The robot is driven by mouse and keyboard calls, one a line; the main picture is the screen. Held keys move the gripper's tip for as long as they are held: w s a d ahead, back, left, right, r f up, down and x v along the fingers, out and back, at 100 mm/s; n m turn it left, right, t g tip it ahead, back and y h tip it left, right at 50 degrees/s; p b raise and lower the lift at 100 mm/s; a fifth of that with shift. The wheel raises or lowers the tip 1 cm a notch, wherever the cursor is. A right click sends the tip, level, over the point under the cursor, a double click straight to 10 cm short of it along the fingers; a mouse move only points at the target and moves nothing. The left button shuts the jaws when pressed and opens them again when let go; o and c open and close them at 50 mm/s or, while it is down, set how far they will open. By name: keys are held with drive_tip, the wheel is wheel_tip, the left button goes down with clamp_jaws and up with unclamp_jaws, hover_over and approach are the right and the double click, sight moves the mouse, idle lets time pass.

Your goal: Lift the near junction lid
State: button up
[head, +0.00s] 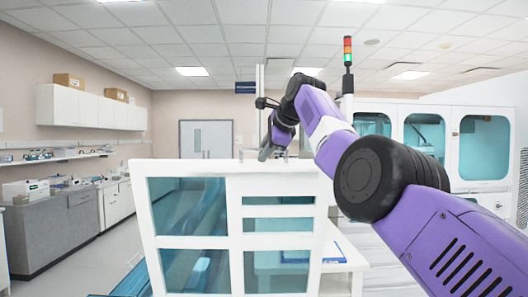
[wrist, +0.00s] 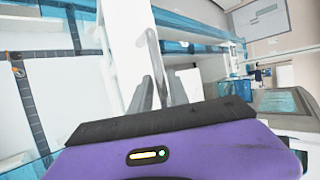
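My gripper (head: 268,152) is at the top edge of a white-framed cover with blue clear panels (head: 235,182) in the head view. In the wrist view my gripper (wrist: 160,88) shows two grey fingers set apart. A thin pale metal bar (wrist: 153,50) shows between and beyond them, over a white beam (wrist: 125,45). I cannot tell whether the fingers touch the bar. Small metal pieces (head: 241,156) stand on the cover's top edge. The near junction lid itself cannot be made out for certain.
A white table (head: 345,262) with a blue item stands behind the cover. A grey counter (head: 50,235) runs along the left wall. White cabinets with blue windows (head: 455,125) and a signal light (head: 348,52) stand at the right. Floor at the left is clear.

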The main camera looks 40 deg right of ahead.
drive_tip(key=shift+o, duration=0.2)
drive_tip(key=shift+s+f, duration=0.1)
drive_tip(key=shift+f, duration=0.05)
drive_tip(key=shift+s+b, duration=0.15)
drive_tip(key=shift+b, duration=0.2)
drive_tip(key=b+v, duration=0.3)
drive_tip(key=v, duration=0.4)
drive_tip(key=shift+r, duration=0.45)
drive_tip(key=shift+s, duration=0.15)
